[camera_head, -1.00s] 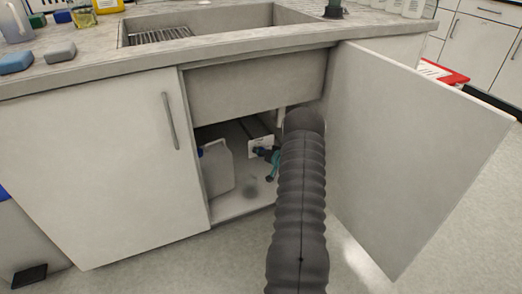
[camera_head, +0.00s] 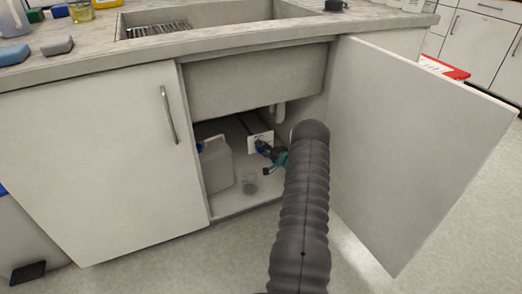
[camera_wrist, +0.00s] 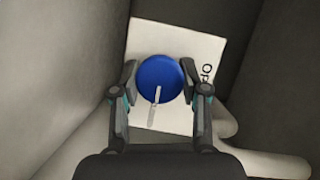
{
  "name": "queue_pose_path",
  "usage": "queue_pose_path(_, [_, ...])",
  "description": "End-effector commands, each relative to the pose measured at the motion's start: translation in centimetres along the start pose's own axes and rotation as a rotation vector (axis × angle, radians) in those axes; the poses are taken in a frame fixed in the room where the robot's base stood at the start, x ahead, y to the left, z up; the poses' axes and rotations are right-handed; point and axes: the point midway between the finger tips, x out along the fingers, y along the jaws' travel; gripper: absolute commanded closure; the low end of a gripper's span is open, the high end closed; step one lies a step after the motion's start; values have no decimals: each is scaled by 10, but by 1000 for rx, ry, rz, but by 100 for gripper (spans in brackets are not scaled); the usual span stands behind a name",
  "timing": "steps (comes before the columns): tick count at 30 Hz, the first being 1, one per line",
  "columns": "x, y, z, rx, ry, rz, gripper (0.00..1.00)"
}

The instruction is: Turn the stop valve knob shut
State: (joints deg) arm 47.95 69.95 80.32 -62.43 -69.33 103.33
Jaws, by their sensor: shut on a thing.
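The stop valve knob is a round blue disc (camera_wrist: 160,76) with a pale pointer bar on its face, the bar pointing down in the wrist view. It sits in front of a white plate (camera_wrist: 150,36) with partly hidden lettering at its right. My gripper (camera_wrist: 160,80) has one finger on each side of the knob and is shut on it. In the head view, my gripper (camera_head: 273,156) is inside the open cupboard under the sink, at the white plate (camera_head: 258,140); the knob is mostly hidden there.
The open door (camera_head: 415,150) stands to the right of my arm. A pale pipe (camera_wrist: 265,163) runs lower right of the knob.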

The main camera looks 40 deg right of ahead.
Motion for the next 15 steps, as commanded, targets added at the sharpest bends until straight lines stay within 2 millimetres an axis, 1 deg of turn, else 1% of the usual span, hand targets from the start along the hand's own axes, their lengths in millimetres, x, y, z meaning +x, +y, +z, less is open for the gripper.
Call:
queue_pose_path(7, [1, 0, 0, 50, 1, -21, 91])
queue_pose_path(15, [0, 0, -1, 58, 2, -24, 91])
